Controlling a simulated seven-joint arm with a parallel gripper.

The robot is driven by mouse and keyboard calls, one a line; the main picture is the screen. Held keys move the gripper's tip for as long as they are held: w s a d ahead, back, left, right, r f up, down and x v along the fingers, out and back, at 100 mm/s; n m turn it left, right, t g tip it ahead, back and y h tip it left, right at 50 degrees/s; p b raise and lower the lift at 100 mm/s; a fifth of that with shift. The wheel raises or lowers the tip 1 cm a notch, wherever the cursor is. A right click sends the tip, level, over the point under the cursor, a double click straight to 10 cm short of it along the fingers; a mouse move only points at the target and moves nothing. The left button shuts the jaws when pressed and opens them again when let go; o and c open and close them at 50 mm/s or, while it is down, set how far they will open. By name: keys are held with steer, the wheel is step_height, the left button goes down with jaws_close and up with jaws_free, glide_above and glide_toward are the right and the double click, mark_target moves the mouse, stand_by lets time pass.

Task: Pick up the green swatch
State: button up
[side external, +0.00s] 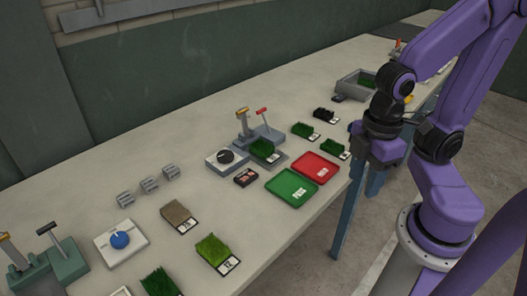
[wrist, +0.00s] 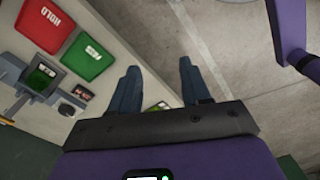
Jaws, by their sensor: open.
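Several green turf swatches with white labels show in the side view; I cannot tell which one the task means. One green swatch (side external: 263,150) sits at a grey stand with levers and also shows in the wrist view (wrist: 41,77). Others lie on the table: one swatch (side external: 302,129) and another (side external: 333,147) behind the red tray, and a brighter swatch (side external: 213,249) in front. My gripper (wrist: 160,76) is open, with nothing between its fingers. It hangs near the table's front edge, right of the trays, apart from the swatches.
A green tray (side external: 292,188) and a red tray (side external: 316,167) lie near the front edge. A brown swatch (side external: 180,217), a white block with a blue knob (side external: 120,240) and a grey bin (side external: 350,88) stand on the table (side external: 110,195). Bare table lies along the wall.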

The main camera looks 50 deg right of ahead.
steer(key=shift+o, duration=1.4)
steer(key=shift+f, duration=0.1)
